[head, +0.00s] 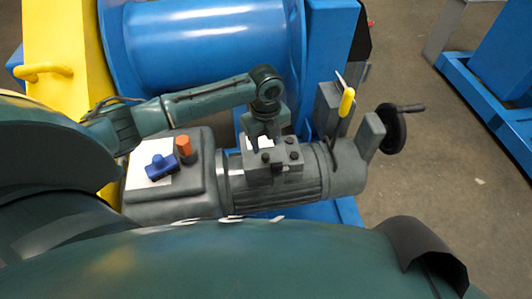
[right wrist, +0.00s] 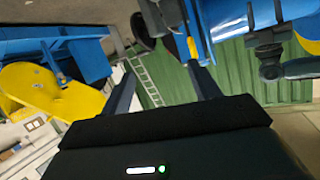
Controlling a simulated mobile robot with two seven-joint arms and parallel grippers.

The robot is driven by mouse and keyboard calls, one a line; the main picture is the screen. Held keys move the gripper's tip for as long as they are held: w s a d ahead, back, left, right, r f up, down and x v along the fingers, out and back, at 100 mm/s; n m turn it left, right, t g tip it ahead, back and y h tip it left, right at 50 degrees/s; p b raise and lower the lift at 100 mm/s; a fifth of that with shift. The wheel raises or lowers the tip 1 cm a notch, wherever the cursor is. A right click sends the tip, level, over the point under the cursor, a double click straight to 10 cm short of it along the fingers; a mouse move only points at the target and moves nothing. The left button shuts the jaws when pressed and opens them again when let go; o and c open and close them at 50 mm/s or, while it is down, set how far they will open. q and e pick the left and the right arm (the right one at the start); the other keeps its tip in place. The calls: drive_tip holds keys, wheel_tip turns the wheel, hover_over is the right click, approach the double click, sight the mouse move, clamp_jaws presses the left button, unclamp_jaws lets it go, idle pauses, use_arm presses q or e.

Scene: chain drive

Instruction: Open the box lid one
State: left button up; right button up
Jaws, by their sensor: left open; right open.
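A grey box (head: 262,176) sits on top of the grey ribbed motor in the middle of the head view. Its lid is partly hidden by my left gripper, and I cannot tell whether it is open or closed. Dark round knobs show on the box, and a small white patch shows behind the fingers. My left gripper (head: 268,146) is open and points down at the box, its fingertips at the upper edge; I cannot tell whether they touch. My right gripper (right wrist: 162,76) is open and empty in the right wrist view, away from the box.
A grey housing (head: 206,202) with a blue knob (head: 160,167) and an orange button (head: 185,148) adjoins the motor (head: 312,185) on the left. A yellow-handled lever (head: 347,102) and a black handwheel (head: 392,129) stand to the right. A large blue drum (head: 205,50) lies behind.

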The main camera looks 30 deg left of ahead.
use_arm(q)
wheel_tip(320, 180, down, 5)
drive_tip(key=shift+f+b, duration=0.1)
drive_tip(key=shift+b, duration=0.3)
clamp_jaws()
idle(0.4)
